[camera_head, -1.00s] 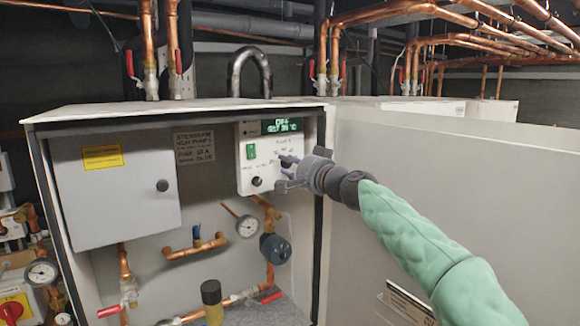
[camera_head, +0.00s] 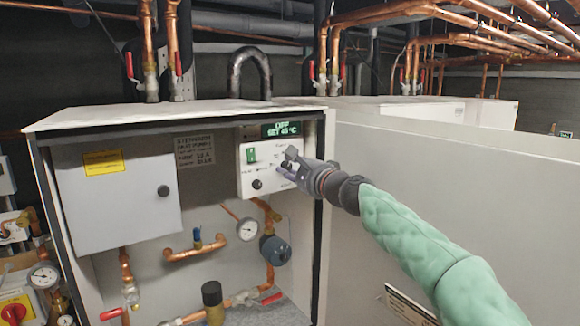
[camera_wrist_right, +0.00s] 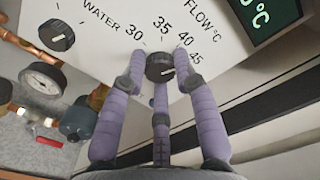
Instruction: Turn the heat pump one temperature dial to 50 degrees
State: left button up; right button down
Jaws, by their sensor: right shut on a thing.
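The white control panel (camera_head: 246,178) of the heat pump is inside the open cabinet. Its green display (camera_head: 282,129) reads "OFF" and what looks like "SET 45 °C". The black flow temperature dial (camera_wrist_right: 160,67) shows in the right wrist view, with 30, 35, 40 and 45 printed around it and a white mark on its face. My right gripper (camera_head: 288,163) is at the panel, its fingers shut on the dial; the purple fingers show around it in the right wrist view (camera_wrist_right: 158,84). In the head view the gripper hides most of the dial. My left gripper is out of view.
A second black knob (camera_head: 257,184), by the "WATER" label, and a green switch (camera_head: 251,156) are on the same panel. A grey box (camera_head: 115,195) stands left of it. Gauges, valves and copper pipes lie below. A large white panel (camera_head: 450,215) stands at right.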

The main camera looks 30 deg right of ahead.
jog(key=m, duration=0.2)
jog(key=m+p, duration=0.1)
jog(key=m, duration=0.2)
jog(key=shift+w+f+m+p, duration=0.1)
jog(key=shift+f+m+p, duration=0.15)
jog(key=shift+m+p, duration=0.05)
jog(key=m+p, duration=0.1)
jog(key=m, duration=0.4)
jog(key=shift+f+p, duration=0.1)
jog(key=shift+p, duration=0.2)
jog(key=c, duration=1)
grip_release()
jog(key=shift+o, duration=0.2)
jog(key=shift+r, duration=0.2)
jog(key=shift+s, duration=0.2)
jog(key=shift+s+d+r, duration=0.1)
jog(key=shift+s, duration=0.4)
jog(key=s, duration=1.1)
jog(key=shift+d, duration=0.4)
